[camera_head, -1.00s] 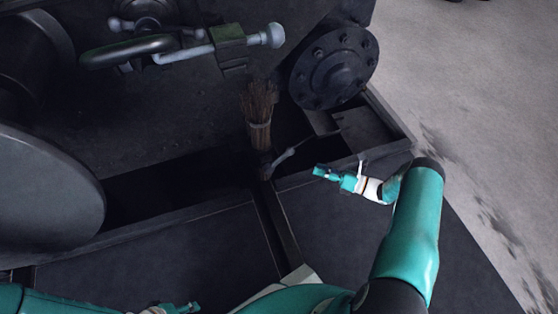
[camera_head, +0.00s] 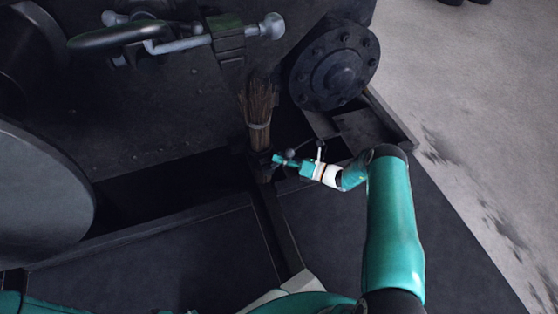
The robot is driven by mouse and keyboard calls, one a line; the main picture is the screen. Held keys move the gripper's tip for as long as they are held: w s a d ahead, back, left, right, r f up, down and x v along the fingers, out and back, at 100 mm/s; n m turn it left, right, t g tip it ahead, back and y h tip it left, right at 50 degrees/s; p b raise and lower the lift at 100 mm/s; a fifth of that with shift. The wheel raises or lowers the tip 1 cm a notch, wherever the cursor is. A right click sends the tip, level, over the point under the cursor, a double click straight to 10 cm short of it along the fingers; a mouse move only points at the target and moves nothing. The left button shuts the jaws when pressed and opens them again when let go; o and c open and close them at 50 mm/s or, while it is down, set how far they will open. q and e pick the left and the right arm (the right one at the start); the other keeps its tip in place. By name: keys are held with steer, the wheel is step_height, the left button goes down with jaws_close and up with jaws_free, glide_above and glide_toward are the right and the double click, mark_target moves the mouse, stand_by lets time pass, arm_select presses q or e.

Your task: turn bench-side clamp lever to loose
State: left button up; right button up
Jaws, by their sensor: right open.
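A small grey lever with a round knob (camera_head: 289,153), which I take to be the clamp lever, stands at the foot of the broom, by the dark upright post. Most of its arm is now hidden behind my right gripper. My right gripper (camera_head: 281,159) is open, its teal fingertips at the knob and pointing left. I cannot tell whether they touch it. My left arm (camera_head: 40,305) shows only at the bottom left edge. Its gripper barely shows, so its jaws cannot be made out.
A twig broom (camera_head: 258,115) stands just behind the lever. A bolted round flange (camera_head: 335,68) is at the upper right. A valve rod with a ring handle (camera_head: 118,34) crosses the upper left. A large grey disc (camera_head: 40,200) is at left. Pale ground lies at right.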

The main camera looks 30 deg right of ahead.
steer(key=shift+c, duration=0.4)
jaws_close()
steer(key=shift+a, duration=0.2)
steer(key=shift+d, duration=0.15)
